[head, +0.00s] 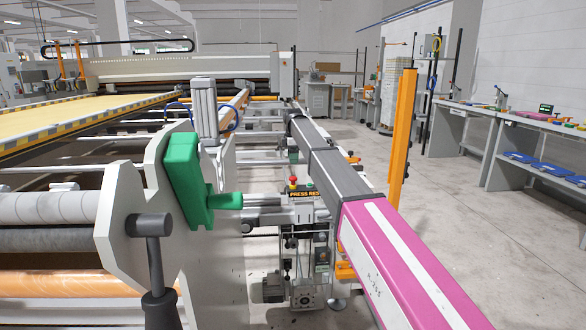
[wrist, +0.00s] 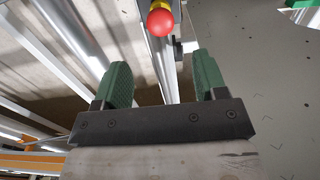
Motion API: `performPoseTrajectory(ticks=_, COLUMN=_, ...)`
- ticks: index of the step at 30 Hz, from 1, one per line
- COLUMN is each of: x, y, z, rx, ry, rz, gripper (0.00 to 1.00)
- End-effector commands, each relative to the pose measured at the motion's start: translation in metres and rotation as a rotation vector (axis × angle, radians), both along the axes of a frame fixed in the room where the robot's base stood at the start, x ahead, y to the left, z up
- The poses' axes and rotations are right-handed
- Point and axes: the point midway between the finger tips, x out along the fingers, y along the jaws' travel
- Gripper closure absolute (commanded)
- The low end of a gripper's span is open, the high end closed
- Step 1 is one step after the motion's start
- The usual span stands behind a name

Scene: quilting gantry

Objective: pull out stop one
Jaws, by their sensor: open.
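A round red knob (wrist: 160,22) on a yellow collar shows at the top of the wrist view, and I take it for stop one. My gripper (wrist: 162,64) is open and empty, with its two dark green fingers spread apart. The knob lies beyond the fingertips, roughly in line with the gap between them, and no finger touches it. In the head view a small red button (head: 293,180) stands above a black label reading "PRESS RES"; I cannot tell whether it is the same knob.
A green block (head: 187,180) and a dark lever (head: 152,255) sit on the machine's white end plate. An orange post (head: 402,135) stands to the right. Grey workbenches (head: 505,125) line the right wall. The floor (head: 430,220) between is clear.

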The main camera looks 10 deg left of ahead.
Motion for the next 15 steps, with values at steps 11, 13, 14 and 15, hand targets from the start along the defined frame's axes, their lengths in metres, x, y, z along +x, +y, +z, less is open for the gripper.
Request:
performPoseTrajectory(ticks=11, x=0.000, y=0.000, z=0.025, rx=0.000, ry=0.001, rz=0.000, gripper=0.35)
performPoseTrajectory(ticks=13, x=0.000, y=0.000, z=0.024, rx=0.000, ry=0.001, rz=0.000, gripper=0.35)
performPoseTrajectory(ticks=14, x=0.000, y=0.000, z=0.024, rx=0.000, ry=0.000, rz=0.000, gripper=0.35)
performPoseTrajectory(ticks=15, x=0.000, y=0.000, z=0.024, rx=0.000, ry=0.000, rz=0.000, gripper=0.35)
